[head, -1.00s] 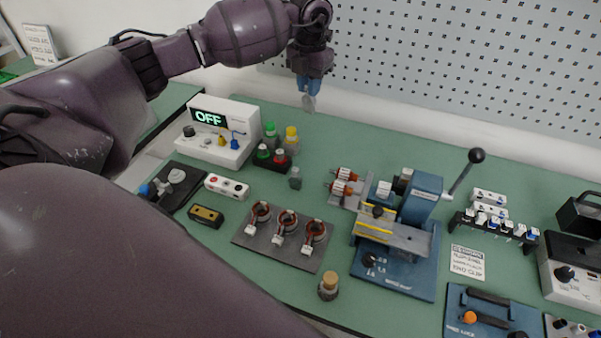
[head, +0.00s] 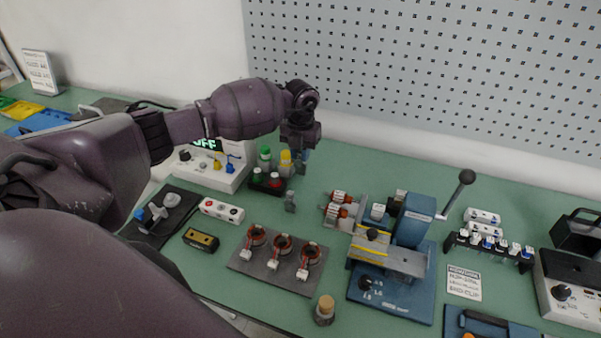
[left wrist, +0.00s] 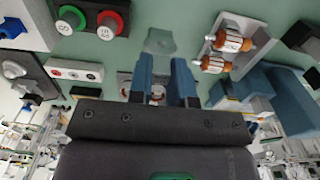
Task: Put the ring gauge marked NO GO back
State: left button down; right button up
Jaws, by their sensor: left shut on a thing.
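My left gripper (head: 303,158) is over the back of the bench, right of the yellow-topped bottle; its blue fingers are shut on a small pale grey piece. In the left wrist view a grey piece (left wrist: 160,42) shows at the tips of the fingers (left wrist: 162,68); no marking on it is legible. A black block (head: 269,187) carries a green-rimmed round piece (left wrist: 71,18) and a red-rimmed one (left wrist: 108,25). My right gripper is out of view.
A small grey item (head: 290,201) stands between the black block and the orange rotors (head: 339,211). Green and yellow-topped bottles (head: 285,157) stand behind the block. A blue press (head: 392,285) with a raised lever and a stator plate (head: 250,262) are nearer the front.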

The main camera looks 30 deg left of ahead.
aim_at(301, 166)
pick_arm(q)
notch_tip(301, 166, down, 3)
jog(key=shift+f, duration=2.25)
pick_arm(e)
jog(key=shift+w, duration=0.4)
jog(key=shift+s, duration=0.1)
pick_arm(q)
jog(key=shift+f, duration=0.15)
jog(key=c, duration=1.1)
grip_release()
jog(key=shift+o, duration=0.2)
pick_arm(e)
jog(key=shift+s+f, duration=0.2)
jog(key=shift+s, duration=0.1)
